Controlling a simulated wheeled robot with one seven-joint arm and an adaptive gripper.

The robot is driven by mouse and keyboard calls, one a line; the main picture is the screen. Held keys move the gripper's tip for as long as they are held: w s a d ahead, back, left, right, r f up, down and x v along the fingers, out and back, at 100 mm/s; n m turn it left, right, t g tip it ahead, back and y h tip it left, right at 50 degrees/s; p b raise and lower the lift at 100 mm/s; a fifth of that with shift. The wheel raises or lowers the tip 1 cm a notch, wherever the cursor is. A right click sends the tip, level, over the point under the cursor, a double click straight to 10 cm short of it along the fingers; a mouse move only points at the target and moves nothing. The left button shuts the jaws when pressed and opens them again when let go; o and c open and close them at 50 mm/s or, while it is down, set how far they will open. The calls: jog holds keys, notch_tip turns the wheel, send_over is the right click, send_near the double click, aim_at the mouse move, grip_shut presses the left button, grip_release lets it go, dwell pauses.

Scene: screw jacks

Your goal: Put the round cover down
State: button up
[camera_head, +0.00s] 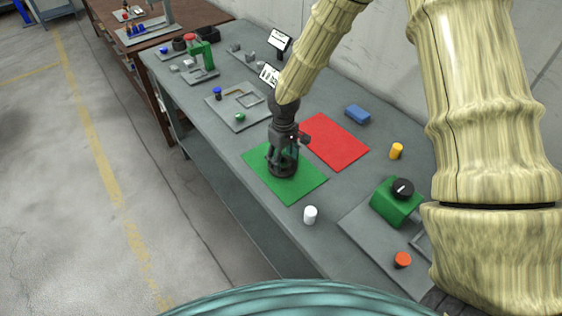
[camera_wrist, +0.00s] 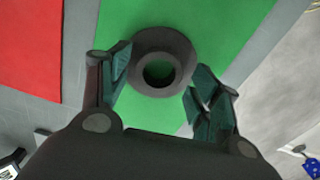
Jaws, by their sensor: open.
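The round cover is a dark grey ring with a hole in the middle, and green shows through the hole. In the wrist view the round cover (camera_wrist: 181,47) lies over the green mat (camera_wrist: 215,25). In the head view the round cover (camera_head: 283,171) is on the green mat (camera_head: 306,190), partly hidden under my gripper. My gripper (camera_head: 283,160) points down right above it. In the wrist view my gripper (camera_wrist: 158,82) has its fingers spread, one at each side of the ring, with gaps visible.
A red mat (camera_head: 335,141) lies beside the green one. A white cylinder (camera_head: 310,215), a yellow cylinder (camera_head: 396,151) and a blue block (camera_head: 357,114) stand nearby. A green box with a black knob (camera_head: 395,201) is at the right. A grey tray (camera_head: 225,118) lies further back.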

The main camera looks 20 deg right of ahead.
notch_tip(320, 180, up, 11)
jog(key=b, duration=0.2)
jog(key=shift+b, duration=0.3)
dwell(0.3)
